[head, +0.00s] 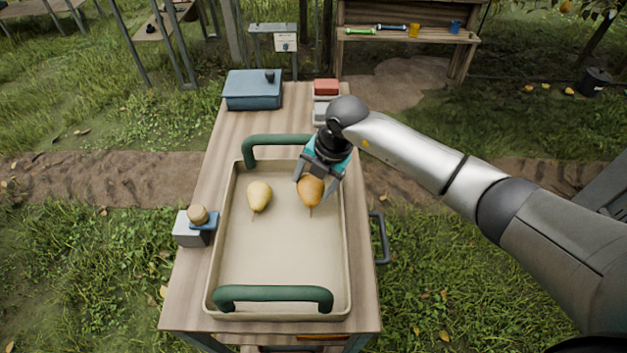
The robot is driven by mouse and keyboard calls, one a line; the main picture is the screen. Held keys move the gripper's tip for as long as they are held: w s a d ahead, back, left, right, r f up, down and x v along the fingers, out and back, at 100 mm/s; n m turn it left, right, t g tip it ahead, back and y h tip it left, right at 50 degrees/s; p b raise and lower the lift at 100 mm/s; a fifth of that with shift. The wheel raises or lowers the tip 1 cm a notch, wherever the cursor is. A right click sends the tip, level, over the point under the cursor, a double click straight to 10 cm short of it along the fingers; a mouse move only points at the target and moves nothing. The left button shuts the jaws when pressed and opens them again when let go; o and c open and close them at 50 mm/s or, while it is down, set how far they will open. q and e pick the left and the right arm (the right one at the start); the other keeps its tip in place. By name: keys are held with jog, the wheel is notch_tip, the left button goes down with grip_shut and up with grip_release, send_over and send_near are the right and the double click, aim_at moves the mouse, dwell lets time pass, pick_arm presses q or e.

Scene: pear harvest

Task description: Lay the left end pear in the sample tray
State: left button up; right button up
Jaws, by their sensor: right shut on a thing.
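The sample tray (277,258) is a beige tray with green handles at its far and near ends, on the wooden table. A yellow pear (259,196) lies in its far left part. My right gripper (313,186) reaches in from the right and is shut on an orange-brown pear (310,191), over the far right part of the tray. The held pear's stem points toward the near end. I cannot tell whether this pear touches the tray floor. My left gripper is not in view.
A blue case (253,89) stands at the table's far left. Small red and grey boxes (325,88) stand at the far right. A grey block with a round tan knob (194,229) sits beside the tray's left wall. The near half of the tray is empty.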

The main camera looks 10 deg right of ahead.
jog(key=shift+f+b, duration=0.75)
jog(key=shift+f, duration=0.35)
dwell(0.4)
jog(key=o, duration=1.3)
jog(key=shift+o, duration=0.2)
